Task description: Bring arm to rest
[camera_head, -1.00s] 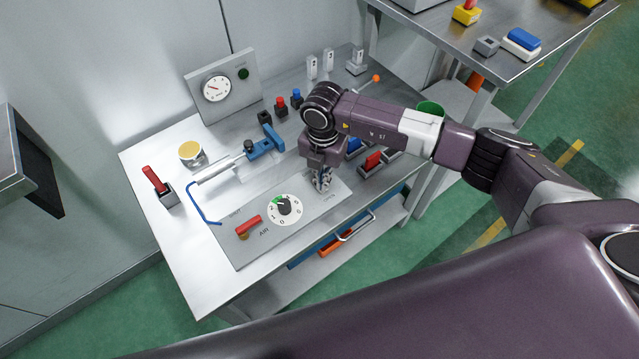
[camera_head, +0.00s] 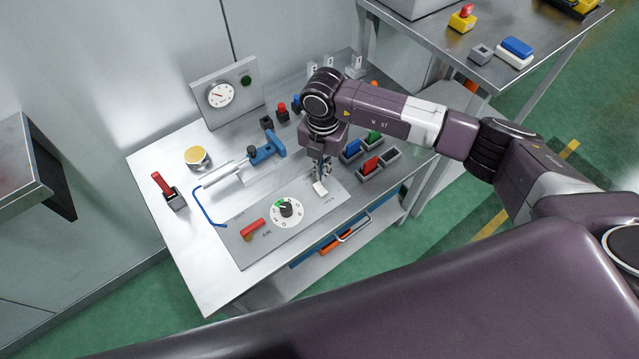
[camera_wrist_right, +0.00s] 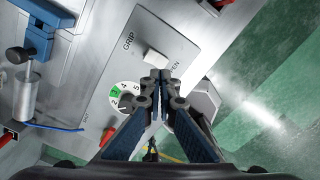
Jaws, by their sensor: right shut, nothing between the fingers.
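My right gripper (camera_head: 322,172) points down over the right end of the grey control panel (camera_head: 245,240) on the workbench. In the right wrist view the right gripper (camera_wrist_right: 160,76) has its fingertips together with nothing between them, just beside a white rocker switch (camera_wrist_right: 157,62) labelled GRIP and OPEN. The switch (camera_head: 320,188) also shows in the head view, below the fingertips. Whether the fingers touch it I cannot tell. The panel's numbered dial (camera_head: 287,210) is left of the gripper. My left gripper is not in view.
A blue clamp tool (camera_head: 266,148) with a pale cylinder lies behind the panel. A gauge stand (camera_head: 226,92) is at the back. Red, blue and green parts in trays (camera_head: 370,165) are right of my gripper. A red lever (camera_head: 163,184) stands at the bench's left.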

